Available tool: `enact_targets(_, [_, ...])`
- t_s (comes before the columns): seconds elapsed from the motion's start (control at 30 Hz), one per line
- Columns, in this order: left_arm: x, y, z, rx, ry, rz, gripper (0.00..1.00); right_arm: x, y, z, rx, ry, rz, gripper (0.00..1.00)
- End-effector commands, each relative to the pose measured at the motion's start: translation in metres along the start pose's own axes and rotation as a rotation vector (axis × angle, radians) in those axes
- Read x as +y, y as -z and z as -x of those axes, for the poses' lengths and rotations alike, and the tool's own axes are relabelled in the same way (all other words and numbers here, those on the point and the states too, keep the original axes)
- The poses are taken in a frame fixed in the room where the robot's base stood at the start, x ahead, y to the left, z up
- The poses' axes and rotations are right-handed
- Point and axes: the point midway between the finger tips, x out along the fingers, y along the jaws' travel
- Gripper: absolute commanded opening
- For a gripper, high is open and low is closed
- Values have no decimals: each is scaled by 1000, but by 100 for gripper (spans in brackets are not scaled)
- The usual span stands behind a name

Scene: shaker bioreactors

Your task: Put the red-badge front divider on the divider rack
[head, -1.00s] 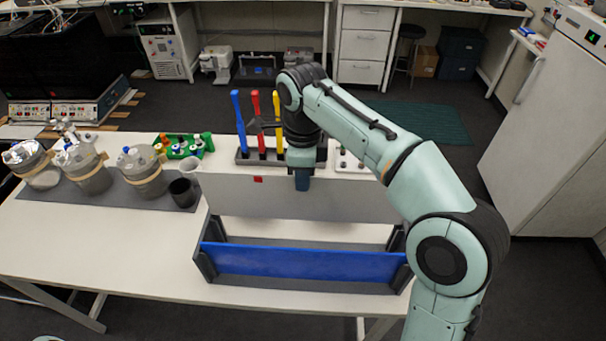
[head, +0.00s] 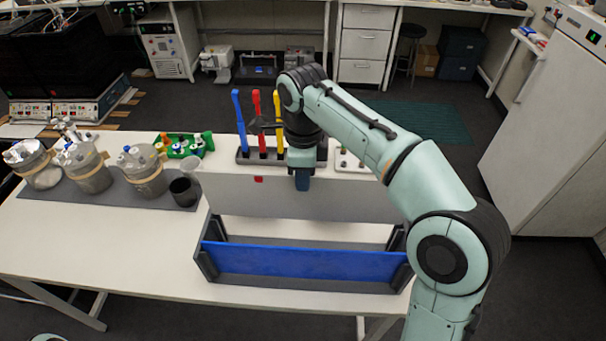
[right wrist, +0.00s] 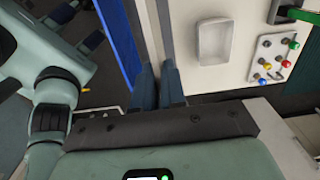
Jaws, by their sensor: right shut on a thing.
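The red-badge front divider is a wide pale grey panel (head: 340,200) with a small red badge (head: 258,179) near its upper left. It hangs upright behind the blue divider (head: 300,262). My right gripper (head: 303,182) is shut on its top edge near the middle. In the right wrist view, the fingers (right wrist: 160,84) pinch the panel, seen nearly edge-on (right wrist: 150,30). The divider rack has dark end supports (head: 204,263) and holds the blue divider at its front. I cannot tell whether the panel's lower edge touches the rack or table. My left gripper is not in view.
Behind the panel stand a dark tray (head: 243,157) with blue, red and yellow tools and a white block with knobs (head: 345,160). The front-left table (head: 110,235) is clear.

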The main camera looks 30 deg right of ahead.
Motion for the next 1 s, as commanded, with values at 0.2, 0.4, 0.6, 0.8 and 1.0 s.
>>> enact_targets(0.2, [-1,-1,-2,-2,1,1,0,0,0,-4,0,0,0,0])
enact_targets(0.4, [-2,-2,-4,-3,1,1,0,0,0,-7,0,0,0,0])
enact_targets(0.6, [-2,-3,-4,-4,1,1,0,0,0,-8,0,0,0,0])
enact_targets(0.8, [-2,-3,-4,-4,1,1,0,0,0,-8,0,0,0,0])
enact_targets(1.0, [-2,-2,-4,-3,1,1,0,0,0,-8,0,0,0,0])
